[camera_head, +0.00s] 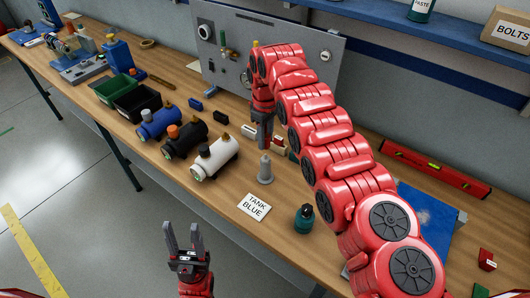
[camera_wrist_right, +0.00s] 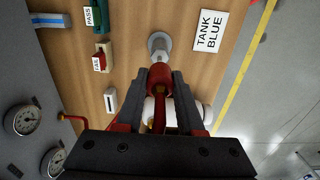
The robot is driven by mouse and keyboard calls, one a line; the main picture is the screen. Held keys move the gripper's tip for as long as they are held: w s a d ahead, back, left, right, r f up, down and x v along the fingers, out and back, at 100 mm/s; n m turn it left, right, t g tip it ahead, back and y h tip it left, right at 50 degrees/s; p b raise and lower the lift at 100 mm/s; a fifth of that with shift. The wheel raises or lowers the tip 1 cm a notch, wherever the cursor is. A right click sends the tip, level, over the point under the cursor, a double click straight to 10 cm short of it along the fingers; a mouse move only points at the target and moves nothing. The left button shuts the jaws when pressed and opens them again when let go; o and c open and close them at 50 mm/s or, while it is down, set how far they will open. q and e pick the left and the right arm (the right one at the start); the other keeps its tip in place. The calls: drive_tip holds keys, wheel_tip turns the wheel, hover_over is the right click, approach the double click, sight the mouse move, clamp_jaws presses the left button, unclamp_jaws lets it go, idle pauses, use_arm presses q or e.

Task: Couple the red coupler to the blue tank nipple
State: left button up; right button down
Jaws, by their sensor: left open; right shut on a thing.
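My right gripper (camera_head: 264,143) points down over the bench near the grey stand (camera_head: 265,170). In the right wrist view, its jaws (camera_wrist_right: 160,85) are shut on the red coupler (camera_wrist_right: 160,77), with a red hose behind it. The grey stand's round top (camera_wrist_right: 158,45) shows just beyond the coupler; I cannot tell whether they touch. The blue tank (camera_head: 157,123) lies in a row with a black tank (camera_head: 183,139) and a white tank (camera_head: 214,158). My left gripper (camera_head: 183,238) is open and empty, in front of the bench.
A "TANK BLUE" card (camera_head: 255,206) lies in front of the stand. A teal bottle (camera_head: 304,219) stands to its right. A green bin (camera_head: 118,87) and black bin (camera_head: 137,103) are left of the tanks. A gauge panel (camera_head: 285,48) stands behind. A red level (camera_head: 435,171) lies at right.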

drive_tip(key=shift+r, duration=0.95)
